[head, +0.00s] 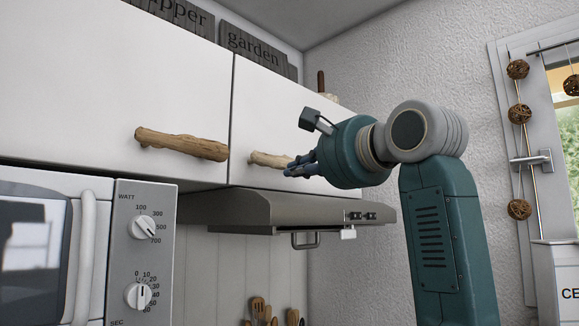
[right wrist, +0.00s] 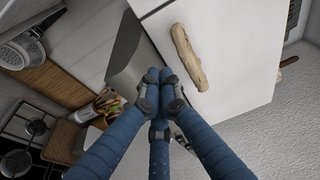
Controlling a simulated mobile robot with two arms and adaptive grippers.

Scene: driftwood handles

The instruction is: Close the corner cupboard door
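Two white upper cupboard doors show in the head view, a left door (head: 95,75) and a right door (head: 275,112) near the wall corner. Each has a driftwood handle. Both look flush, with a thin dark seam between them; I cannot tell which is the corner cupboard door. My right gripper (head: 300,166) is at the right door's handle (head: 268,159) and hides its right end. In the right wrist view, the blue fingers (right wrist: 159,82) are drawn together with nothing between them, beside the handle (right wrist: 188,57). My left gripper is not in view.
A range hood (head: 270,210) is below the right door, and a microwave (head: 75,255) is below the left one. A textured wall (head: 400,60) and a window with hanging balls are to the right. The wrist view shows a hob (right wrist: 30,130) and utensils (right wrist: 108,102).

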